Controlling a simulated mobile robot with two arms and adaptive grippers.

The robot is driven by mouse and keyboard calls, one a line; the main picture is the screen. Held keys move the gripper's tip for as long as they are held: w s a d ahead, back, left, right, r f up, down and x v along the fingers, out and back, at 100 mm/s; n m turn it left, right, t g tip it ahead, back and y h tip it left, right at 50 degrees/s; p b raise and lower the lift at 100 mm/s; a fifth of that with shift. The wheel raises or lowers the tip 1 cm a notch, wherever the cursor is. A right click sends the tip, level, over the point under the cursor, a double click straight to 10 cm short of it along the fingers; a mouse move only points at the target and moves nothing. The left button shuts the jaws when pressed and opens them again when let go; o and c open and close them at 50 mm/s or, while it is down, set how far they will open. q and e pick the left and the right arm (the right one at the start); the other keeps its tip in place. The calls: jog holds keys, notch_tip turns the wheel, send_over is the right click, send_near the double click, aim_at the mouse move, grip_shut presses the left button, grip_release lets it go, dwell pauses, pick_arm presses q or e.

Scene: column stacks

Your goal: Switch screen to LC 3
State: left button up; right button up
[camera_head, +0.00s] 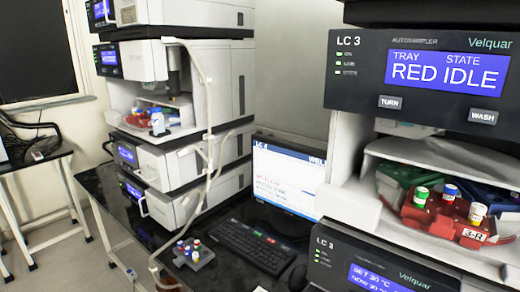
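A monitor (288,212) stands on the black bench between the two instrument stacks. Its lit white screen has a dark blue header starting with "LC" and a digit that looks like a 4, though it is small and blurred. Red and dark text lines show below. A black keyboard (250,246) lies in front of the monitor, apart from it. The right stack carries the LC 3 label on its autosampler (350,92) and on a lower unit (335,262); the autosampler display reads "TRAY RED, STATE IDLE". Neither of my grippers is in view.
A red vial tray (445,228) marked 3-R sits in the right autosampler's open bay. A small grey rack (193,256) with several capped vials stands left of the keyboard. The left stack (180,160) has tubing hanging down its front. A side table (36,160) stands far left.

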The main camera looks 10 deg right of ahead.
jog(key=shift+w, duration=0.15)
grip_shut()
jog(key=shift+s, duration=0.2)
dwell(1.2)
